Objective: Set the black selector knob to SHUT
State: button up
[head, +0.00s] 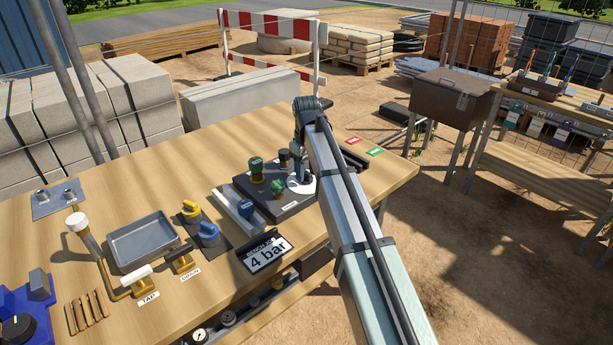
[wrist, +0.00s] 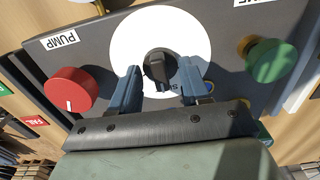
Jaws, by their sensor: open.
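In the wrist view, the black selector knob (wrist: 158,66) stands at the middle of a white round dial (wrist: 128,42) on a dark panel (wrist: 105,25). My gripper (wrist: 159,72) is open, with one blue-grey finger on each side of the knob. Gaps show between fingers and knob, so I see no contact. In the head view, my arm covers the knob, and part of the white dial (head: 300,186) shows.
In the wrist view, a red knob (wrist: 72,89) sits left, near a PUMP label (wrist: 59,41), and a green knob (wrist: 271,62) sits right.

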aim_at(307, 172)
jog(key=o, duration=0.5)
jog(key=shift+r, duration=0.15)
jog(key=shift+r, duration=3.35)
